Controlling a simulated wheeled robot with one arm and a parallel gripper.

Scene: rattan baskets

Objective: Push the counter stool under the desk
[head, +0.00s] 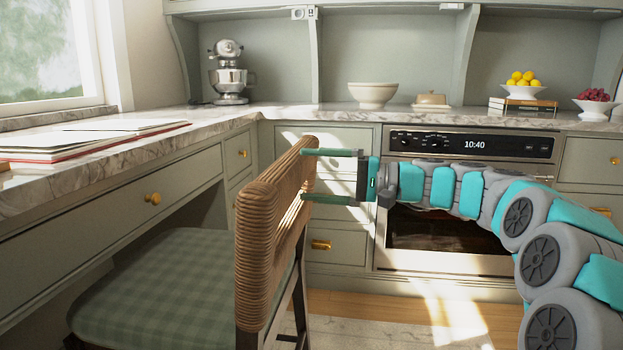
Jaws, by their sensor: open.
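The counter stool (262,235) stands at the lower left, with a rattan-wrapped backrest, dark legs and a green checked seat (165,290). Its seat is partly beneath the left-hand counter, which forms the desk (120,205) with a marble top and a gold-knobbed drawer. The backrest faces right, away from the desk. My gripper (308,175) is open at the right side of the backrest, its two fingers one above the other and pointing left. The fingertips are at or very near the backrest; I cannot tell whether they touch.
An oven (468,145) and drawers (335,225) line the back behind my arm. Papers (85,140) lie on the desk top. A mixer (230,75) and bowls stand on the back counter. Open floor (400,310) with a pale rug lies right of the stool.

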